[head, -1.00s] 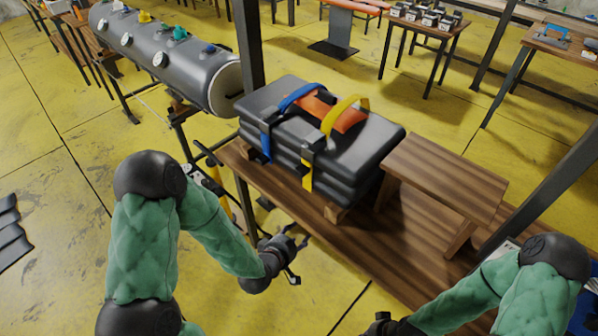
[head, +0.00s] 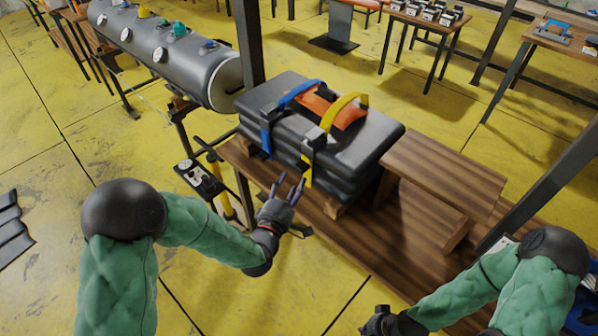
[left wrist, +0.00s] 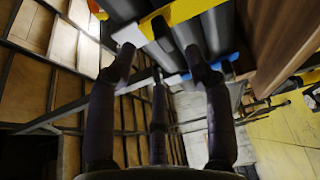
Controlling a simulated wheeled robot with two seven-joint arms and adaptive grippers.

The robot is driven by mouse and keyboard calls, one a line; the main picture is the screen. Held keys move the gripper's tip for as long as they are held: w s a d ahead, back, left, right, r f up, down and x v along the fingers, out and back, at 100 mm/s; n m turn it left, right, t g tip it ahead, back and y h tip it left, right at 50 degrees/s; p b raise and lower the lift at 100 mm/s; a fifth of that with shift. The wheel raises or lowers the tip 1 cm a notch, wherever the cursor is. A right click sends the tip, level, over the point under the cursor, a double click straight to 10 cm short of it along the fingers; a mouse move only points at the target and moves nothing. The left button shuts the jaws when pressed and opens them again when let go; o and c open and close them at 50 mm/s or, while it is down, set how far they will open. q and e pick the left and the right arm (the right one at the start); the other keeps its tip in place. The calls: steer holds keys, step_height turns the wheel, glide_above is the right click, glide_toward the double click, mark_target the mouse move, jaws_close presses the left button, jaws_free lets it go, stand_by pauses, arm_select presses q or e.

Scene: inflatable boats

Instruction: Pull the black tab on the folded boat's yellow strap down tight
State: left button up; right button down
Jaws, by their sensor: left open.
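The folded boat (head: 350,150) is a dark grey stack on the wooden bench. A yellow strap (head: 347,103) goes over it and hangs down its front side, with a dark buckle piece (head: 314,138) on it. My left gripper (head: 288,187) is open and empty, fingers pointing up, just in front of and below the strap's hanging end. In the left wrist view the yellow strap (left wrist: 188,12) is beyond the spread fingers, with a dark piece (left wrist: 162,34) that may be the black tab. My right gripper (head: 376,320) is at the bottom, its fingers unclear.
A blue strap (head: 266,138) and an orange handle piece (head: 333,108) are on the boat. A small wooden stand (head: 445,172) is right of it on the bench (head: 395,250). A dark post (head: 247,45) rises at the bench's back left. A grey tank (head: 190,60) stands behind left.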

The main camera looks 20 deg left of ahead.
mark_target(299, 170)
arm_select(q)
steer(key=shift+w+b, duration=0.45)
steer(key=shift+w, duration=2.6)
jaws_close()
